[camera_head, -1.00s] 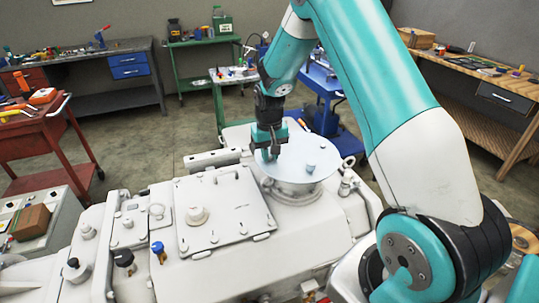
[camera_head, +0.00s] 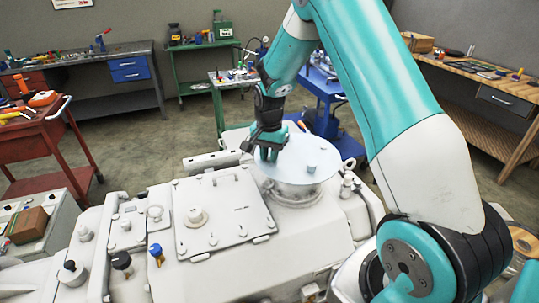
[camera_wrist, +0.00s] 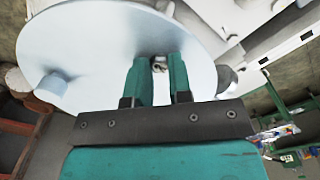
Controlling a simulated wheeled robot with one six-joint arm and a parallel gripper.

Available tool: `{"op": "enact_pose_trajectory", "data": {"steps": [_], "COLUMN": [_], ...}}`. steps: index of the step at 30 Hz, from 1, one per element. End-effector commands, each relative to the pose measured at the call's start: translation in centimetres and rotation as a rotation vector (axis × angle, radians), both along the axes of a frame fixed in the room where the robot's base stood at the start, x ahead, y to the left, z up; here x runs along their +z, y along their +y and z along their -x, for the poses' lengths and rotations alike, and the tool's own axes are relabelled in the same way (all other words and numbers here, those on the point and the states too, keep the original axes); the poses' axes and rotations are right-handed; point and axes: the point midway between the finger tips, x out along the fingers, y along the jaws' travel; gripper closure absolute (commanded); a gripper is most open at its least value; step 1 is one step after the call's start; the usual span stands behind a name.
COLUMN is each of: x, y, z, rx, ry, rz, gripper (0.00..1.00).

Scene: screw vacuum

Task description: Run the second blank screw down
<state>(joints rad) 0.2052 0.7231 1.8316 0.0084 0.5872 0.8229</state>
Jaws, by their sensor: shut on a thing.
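A pale blue-white round blank plate (camera_head: 318,152) lies on a round port on top of the white machine; it also shows in the wrist view (camera_wrist: 95,45). One screw (camera_head: 311,169) stands upright on the plate, apart from my gripper; a peg-like screw also shows at left in the wrist view (camera_wrist: 53,84). My gripper (camera_head: 268,156) points down at the plate's left edge. In the wrist view its two teal fingers (camera_wrist: 160,72) are shut on a small screw (camera_wrist: 159,64), mostly hidden between them. How deep this screw sits cannot be seen.
A square white cover (camera_head: 222,212) with a knob (camera_head: 195,217) lies left of the plate. Blue (camera_head: 156,250) and black (camera_head: 121,261) valve knobs stand in front. A red cart (camera_head: 45,150) and a blue cart (camera_head: 330,110) stand around the machine.

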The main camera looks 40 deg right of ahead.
Motion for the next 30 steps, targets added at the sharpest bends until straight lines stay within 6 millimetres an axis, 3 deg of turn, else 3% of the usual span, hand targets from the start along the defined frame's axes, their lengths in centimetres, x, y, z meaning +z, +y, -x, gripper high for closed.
{"op": "enact_pose_trajectory", "data": {"steps": [17, 18, 21, 30], "x": [0.21, 0.21, 0.17, 0.23], "y": [-0.01, -0.01, -0.01, -0.01], "z": [-0.18, -0.18, -0.14, -0.09], "rx": [-0.03, -0.03, -0.03, -0.03], "ry": [-0.007, -0.007, -0.005, -0.003], "rz": [0.001, 0.001, 0.001, 0.001], "gripper": [1.0, 0.74, 0.54, 0.54]}}
